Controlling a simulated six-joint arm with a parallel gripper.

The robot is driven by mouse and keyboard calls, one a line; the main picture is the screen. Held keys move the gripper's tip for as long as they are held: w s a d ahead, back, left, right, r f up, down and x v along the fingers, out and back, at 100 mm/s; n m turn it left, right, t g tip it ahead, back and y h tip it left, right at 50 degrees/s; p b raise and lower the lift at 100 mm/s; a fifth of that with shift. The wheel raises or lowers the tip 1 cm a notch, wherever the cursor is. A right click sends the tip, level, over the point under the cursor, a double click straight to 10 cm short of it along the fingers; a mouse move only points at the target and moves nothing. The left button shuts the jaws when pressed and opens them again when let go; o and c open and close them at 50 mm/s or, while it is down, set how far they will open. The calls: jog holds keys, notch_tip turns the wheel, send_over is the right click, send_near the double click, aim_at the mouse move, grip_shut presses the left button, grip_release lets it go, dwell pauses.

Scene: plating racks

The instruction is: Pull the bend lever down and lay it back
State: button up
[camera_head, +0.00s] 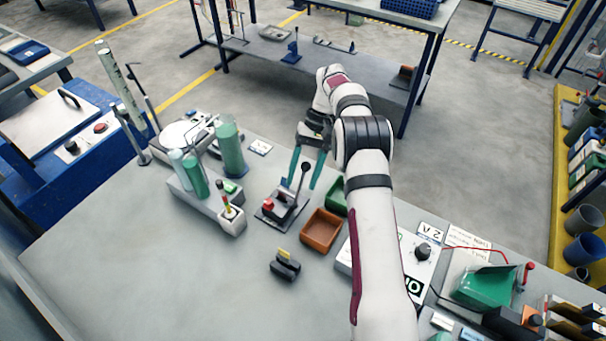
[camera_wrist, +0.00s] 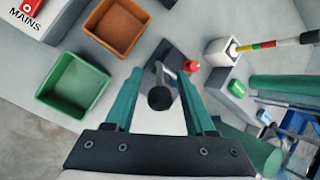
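The bend lever (camera_head: 300,183) is a thin rod with a black ball knob, standing roughly upright from a small dark bender base (camera_head: 281,207) on the bench. A red part (camera_head: 268,204) sits at the base's left side. My gripper (camera_head: 303,185) points down at the lever with its two teal fingers apart. In the wrist view the black knob (camera_wrist: 159,98) lies between the fingers of my gripper (camera_wrist: 159,74), with a visible gap on each side. The rod below the knob is mostly hidden there. The red part also shows in the wrist view (camera_wrist: 191,66).
An orange-brown tray (camera_head: 321,231) and a green tray (camera_head: 336,196) stand right of the bender. A grey block with green cylinders (camera_head: 196,181) stands to its left. A small black block (camera_head: 285,266) lies in front. The bench's front left is clear.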

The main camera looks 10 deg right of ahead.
notch_tip(320, 180, up, 4)
jog(key=shift+r, duration=0.2)
jog(key=s+d+r, duration=0.6)
jog(key=d, duration=0.3)
jog(key=shift+s+d+r, duration=0.2)
jog(key=shift+d+r, duration=0.15)
jog(key=shift+d, duration=0.05)
jog(key=shift+c, duration=0.3)
